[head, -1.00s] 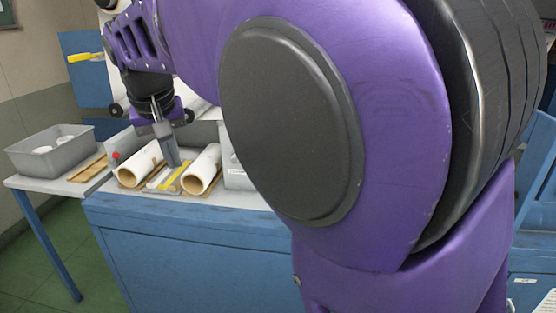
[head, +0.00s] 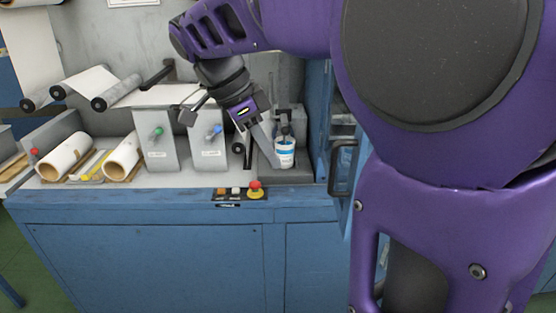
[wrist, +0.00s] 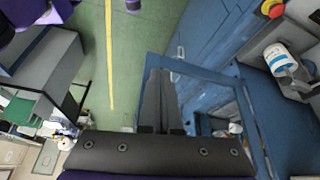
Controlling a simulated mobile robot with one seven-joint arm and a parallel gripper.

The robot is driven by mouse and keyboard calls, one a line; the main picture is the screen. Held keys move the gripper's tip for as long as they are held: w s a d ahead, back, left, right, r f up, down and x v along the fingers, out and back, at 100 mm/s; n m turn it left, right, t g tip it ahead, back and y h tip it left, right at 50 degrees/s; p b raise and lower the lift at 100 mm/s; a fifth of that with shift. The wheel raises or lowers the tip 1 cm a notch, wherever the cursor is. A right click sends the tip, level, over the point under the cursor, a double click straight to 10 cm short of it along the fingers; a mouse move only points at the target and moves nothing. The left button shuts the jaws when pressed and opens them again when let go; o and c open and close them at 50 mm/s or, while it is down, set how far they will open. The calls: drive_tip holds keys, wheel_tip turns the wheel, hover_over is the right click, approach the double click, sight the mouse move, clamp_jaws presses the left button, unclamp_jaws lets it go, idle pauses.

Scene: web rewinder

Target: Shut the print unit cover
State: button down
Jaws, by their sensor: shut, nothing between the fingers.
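The print unit cover looks to be the blue framed panel (head: 323,130) at the right end of the machine, standing open and seen nearly edge-on. Its dark handle (head: 343,168) faces the front. In the wrist view the blue frame (wrist: 252,112) surrounds a see-through middle. My gripper (head: 265,150) is shut and empty, left of the cover and in front of the print bay in the head view. In the wrist view my gripper (wrist: 161,75) overlaps the frame's left side. I cannot tell whether they touch. My arm hides part of the cover's upper right.
A white and blue can (head: 285,155) stands in the bay, close to my fingers. A red stop button (head: 255,185) is on the front edge. White rolls (head: 66,156) and grey blocks (head: 157,140) stand to the left. Green floor (wrist: 130,60) is open in front.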

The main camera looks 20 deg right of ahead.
drive_tip(key=s+d+f, duration=0.1)
drive_tip(key=d+f, duration=0.7)
drive_tip(key=d, duration=0.1)
drive_tip(key=shift+s+m, duration=0.25)
drive_tip(key=shift+m, duration=0.05)
drive_tip(key=shift+d+f, duration=0.1)
drive_tip(key=shift+d, duration=0.05)
idle(0.4)
